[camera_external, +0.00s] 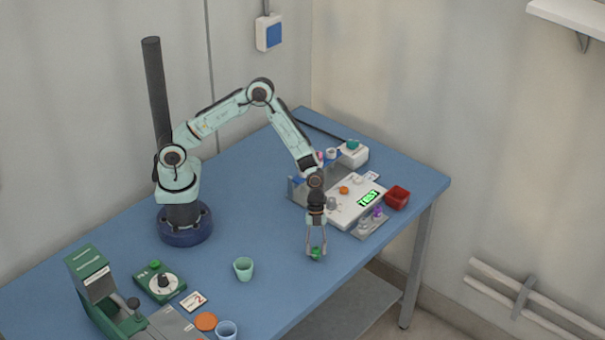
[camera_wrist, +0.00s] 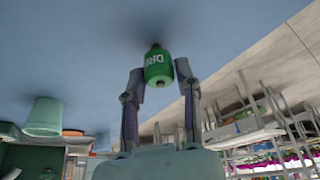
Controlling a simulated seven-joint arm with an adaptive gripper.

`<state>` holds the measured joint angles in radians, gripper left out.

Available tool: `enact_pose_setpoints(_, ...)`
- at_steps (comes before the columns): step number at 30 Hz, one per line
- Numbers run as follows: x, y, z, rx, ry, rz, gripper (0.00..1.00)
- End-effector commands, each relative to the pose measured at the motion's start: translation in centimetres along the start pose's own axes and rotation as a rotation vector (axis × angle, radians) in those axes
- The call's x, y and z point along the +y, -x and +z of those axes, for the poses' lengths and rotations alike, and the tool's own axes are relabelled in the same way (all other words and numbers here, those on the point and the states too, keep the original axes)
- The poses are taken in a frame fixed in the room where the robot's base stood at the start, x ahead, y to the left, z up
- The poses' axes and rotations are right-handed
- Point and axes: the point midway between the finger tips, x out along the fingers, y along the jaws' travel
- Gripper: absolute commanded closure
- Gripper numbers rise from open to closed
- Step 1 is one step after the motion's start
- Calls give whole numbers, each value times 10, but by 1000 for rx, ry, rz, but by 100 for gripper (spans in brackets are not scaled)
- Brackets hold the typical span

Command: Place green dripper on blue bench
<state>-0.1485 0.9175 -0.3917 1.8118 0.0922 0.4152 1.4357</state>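The green dripper (camera_wrist: 158,68) is a small bottle with white lettering. It sits between my gripper's fingertips (camera_wrist: 159,76) in the wrist view, with a finger close against each side. In the external view the dripper (camera_external: 317,253) is at the lower end of my gripper (camera_external: 317,250), low over the front part of the blue bench (camera_external: 200,265). The bench top also fills the upper part of the wrist view (camera_wrist: 80,45). A dark shadow lies by the dripper's far end; whether it touches the bench is hard to tell.
A pale green cup (camera_external: 243,269) stands left of my gripper. A white scale (camera_external: 352,207), a red box (camera_external: 397,197) and a small grey rack (camera_external: 371,224) are behind and right. A green device (camera_external: 160,282), an orange disc (camera_external: 205,321) and a card (camera_external: 194,301) lie front left.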

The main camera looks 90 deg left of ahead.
Motion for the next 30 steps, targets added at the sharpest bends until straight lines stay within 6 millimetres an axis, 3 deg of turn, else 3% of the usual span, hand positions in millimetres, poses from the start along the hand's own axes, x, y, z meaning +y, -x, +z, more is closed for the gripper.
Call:
enact_pose_setpoints(13, -1, 8, -1, 0, -1, -2, 46)
enact_pose_setpoints(17, -2, 30, -1, 0, -1, -6, 46)
enact_pose_setpoints(24, -1, 86, -1, -1, 1, -7, 46)
enact_pose_setpoints(30, 0, 116, -1, 1, 1, -3, 46)
